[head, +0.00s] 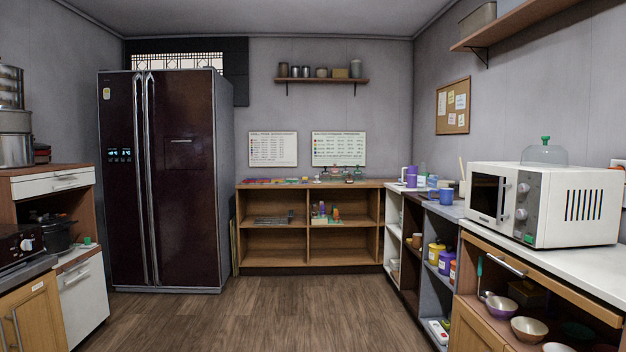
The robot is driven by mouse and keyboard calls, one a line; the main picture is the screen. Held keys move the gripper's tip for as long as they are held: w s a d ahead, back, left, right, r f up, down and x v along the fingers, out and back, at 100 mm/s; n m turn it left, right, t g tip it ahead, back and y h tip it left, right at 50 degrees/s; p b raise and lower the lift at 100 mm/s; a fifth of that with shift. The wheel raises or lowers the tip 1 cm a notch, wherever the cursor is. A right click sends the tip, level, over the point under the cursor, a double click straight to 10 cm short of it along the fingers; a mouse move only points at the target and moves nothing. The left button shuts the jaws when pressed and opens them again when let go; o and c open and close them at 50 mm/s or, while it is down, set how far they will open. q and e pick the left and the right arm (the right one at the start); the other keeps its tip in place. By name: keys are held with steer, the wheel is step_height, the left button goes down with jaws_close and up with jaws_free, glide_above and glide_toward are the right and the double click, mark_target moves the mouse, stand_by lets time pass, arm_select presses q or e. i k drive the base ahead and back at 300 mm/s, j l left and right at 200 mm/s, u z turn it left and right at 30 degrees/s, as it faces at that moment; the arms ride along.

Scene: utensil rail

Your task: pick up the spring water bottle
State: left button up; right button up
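A small clear bottle-like shape (422,174) with a teal tint stands at the back of the right-hand counter. It is partly hidden behind other items and too small for me to read a label, so I cannot tell if it is the spring water bottle. A purple container (410,177) stands just left of it, and a blue mug (446,196) stands in front and to the right. Neither of my grippers shows in the head view.
A white microwave (546,205) sits on the right counter, nearer me. A low wooden shelf unit (308,257) stands at the back wall and a dark fridge (180,180) at the left. The wooden floor (262,315) between is clear.

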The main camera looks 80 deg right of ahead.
mark_target(421, 172)
steer(key=z, duration=3.25)
